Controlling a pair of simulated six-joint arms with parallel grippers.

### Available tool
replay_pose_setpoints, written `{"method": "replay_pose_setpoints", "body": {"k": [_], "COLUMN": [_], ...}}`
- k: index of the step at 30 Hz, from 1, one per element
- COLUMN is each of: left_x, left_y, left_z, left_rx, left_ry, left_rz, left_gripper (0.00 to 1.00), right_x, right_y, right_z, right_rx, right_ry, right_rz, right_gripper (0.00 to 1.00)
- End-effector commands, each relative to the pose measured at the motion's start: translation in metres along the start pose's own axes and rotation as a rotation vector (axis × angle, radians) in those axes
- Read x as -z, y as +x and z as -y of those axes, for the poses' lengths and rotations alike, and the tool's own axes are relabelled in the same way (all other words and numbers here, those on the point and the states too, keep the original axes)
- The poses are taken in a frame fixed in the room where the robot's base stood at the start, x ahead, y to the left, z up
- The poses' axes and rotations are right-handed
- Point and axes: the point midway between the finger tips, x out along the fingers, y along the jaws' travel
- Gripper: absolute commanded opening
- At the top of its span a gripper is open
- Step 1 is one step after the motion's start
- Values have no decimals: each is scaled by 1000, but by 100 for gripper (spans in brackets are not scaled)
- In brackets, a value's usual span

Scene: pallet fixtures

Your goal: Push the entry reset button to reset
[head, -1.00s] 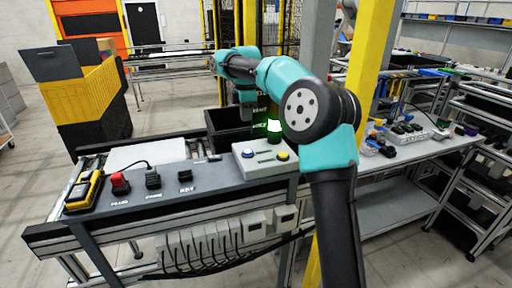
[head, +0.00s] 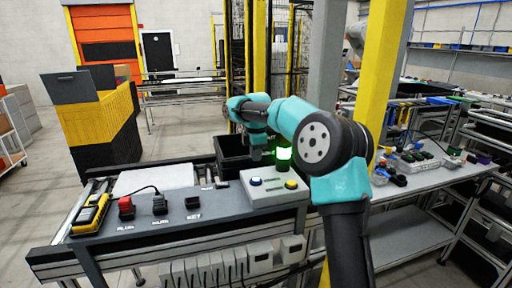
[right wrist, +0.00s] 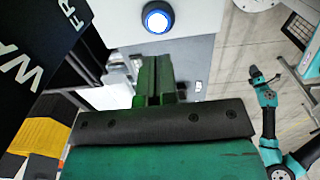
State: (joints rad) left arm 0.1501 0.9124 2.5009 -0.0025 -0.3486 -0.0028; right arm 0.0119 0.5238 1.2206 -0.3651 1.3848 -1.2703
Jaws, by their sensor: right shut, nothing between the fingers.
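A pale control box (head: 274,198) sits at the right end of the grey console. It has a blue button (head: 255,181) on the left and a yellow button (head: 291,184) on the right.
A black bin (head: 232,152) stands behind the console. A yellow handset (head: 90,214), a red plug (head: 126,207) and black plugs (head: 160,204) lie to the left. A yellow post (head: 376,80) rises at right.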

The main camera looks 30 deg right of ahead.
Motion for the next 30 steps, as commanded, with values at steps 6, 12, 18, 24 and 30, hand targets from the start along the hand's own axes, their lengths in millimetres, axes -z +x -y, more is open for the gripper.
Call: {"method": "replay_pose_setpoints", "body": {"k": [6, 12, 18, 24, 30], "left_x": [0, 0, 0, 0, 0], "left_y": [0, 0, 0, 0, 0], "left_z": [0, 0, 0, 0, 0], "left_rx": [0, 0, 0, 0, 0], "left_ry": [0, 0, 0, 0, 0], "left_rz": [0, 0, 0, 0, 0], "left_gripper": [61, 61, 61, 61, 61], "right_x": [0, 0, 0, 0, 0], "right_y": [39, 68, 81, 82, 88], "right_z": [0, 0, 0, 0, 0], "right_rx": [3, 1, 0, -1, 1], "right_ry": [1, 0, 0, 0, 0], "right_rz": [1, 1, 0, 0, 0], "right_gripper": [0, 0, 0, 0, 0]}}
